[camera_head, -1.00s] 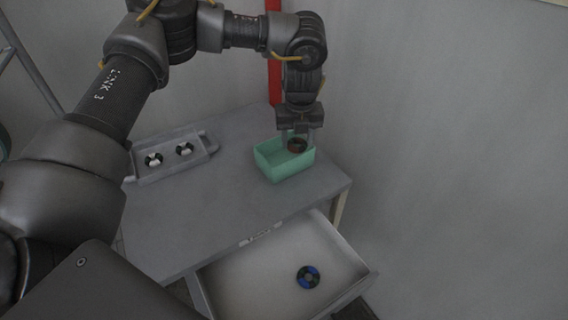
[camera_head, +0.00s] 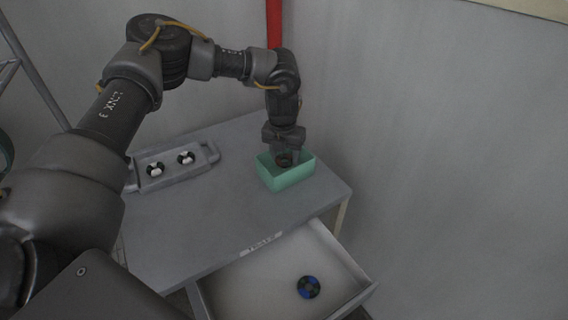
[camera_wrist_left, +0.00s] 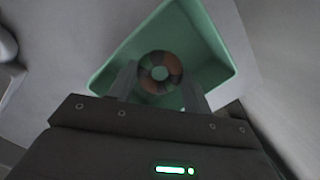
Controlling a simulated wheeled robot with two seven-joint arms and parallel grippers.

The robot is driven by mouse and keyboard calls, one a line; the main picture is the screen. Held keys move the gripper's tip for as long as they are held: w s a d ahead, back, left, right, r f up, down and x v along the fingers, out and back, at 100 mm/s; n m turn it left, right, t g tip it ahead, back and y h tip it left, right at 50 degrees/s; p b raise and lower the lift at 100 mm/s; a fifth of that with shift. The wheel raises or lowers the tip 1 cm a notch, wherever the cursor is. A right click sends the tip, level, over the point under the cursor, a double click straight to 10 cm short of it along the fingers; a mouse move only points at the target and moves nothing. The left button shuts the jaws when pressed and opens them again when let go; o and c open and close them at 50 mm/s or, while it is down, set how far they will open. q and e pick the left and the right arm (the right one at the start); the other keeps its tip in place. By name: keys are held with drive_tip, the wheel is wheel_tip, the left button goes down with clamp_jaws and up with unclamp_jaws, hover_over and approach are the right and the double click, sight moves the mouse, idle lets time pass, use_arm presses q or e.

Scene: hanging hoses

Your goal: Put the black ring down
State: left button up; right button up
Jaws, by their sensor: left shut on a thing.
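My left gripper (camera_head: 285,157) points down into a green bin (camera_head: 290,181) on the table. It is shut on a dark ring (camera_head: 283,162) with reddish-brown segments, which I take to be the black ring. In the left wrist view the ring (camera_wrist_left: 160,73) sits between the two fingers, with the bin wall (camera_wrist_left: 211,40) around it. The ring is inside the bin's opening; I cannot tell whether it touches the floor of the bin. My right gripper is not in view.
A grey tray (camera_head: 180,180) with two black-and-white rings (camera_head: 186,158) stands at the table's left. Below, an open drawer (camera_head: 250,288) holds a black-and-blue ring (camera_head: 309,287). A red post (camera_head: 274,25) rises behind the table. The table's middle (camera_head: 215,210) is clear.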

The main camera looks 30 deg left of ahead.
sight(285, 165)
use_arm(q)
drive_tip(key=shift+f+p, duration=0.35)
drive_tip(key=shift+f, duration=1.6)
drive_tip(key=shift+f, duration=0.15)
drive_tip(key=o, duration=0.7)
